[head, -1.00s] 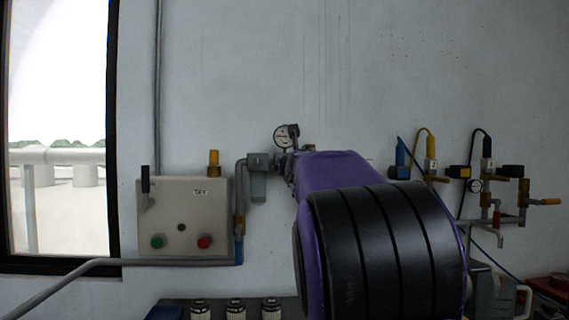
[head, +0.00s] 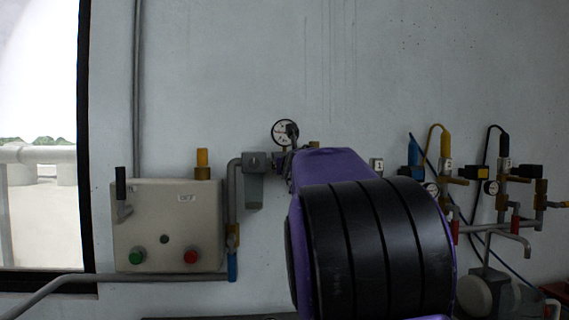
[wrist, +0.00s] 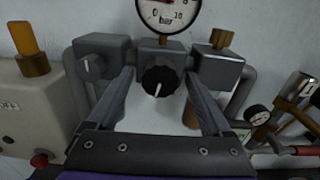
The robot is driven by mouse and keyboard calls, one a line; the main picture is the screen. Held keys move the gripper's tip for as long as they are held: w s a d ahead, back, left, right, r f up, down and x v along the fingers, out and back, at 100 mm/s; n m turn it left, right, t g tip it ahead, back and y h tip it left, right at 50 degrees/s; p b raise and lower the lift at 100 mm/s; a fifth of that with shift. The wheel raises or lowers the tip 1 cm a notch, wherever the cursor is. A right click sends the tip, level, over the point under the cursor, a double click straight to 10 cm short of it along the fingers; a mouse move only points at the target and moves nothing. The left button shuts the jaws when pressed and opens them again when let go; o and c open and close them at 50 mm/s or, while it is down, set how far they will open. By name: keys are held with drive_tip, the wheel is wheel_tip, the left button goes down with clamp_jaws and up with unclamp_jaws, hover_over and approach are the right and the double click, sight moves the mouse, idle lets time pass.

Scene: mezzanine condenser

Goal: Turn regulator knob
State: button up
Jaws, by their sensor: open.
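The regulator knob (wrist: 158,80) is black and ribbed with a white pointer mark, and it sits on the front of a grey regulator block (wrist: 160,52) in the wrist view. My gripper (wrist: 160,77) is open, with one finger on each side of the knob. Gaps show between the fingers and the knob. A round white pressure gauge (wrist: 168,12) marked in bar stands above the block. In the head view the gauge (head: 284,132) shows above my purple and black arm, which hides the knob and most of the regulator.
A control box (head: 168,225) with green and red buttons is further left. Pipes and valves (head: 500,190) are at right. The wall above is bare.

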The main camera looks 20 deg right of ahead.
drive_tip(key=shift+w, duration=0.1)
clamp_jaws()
idle(0.5)
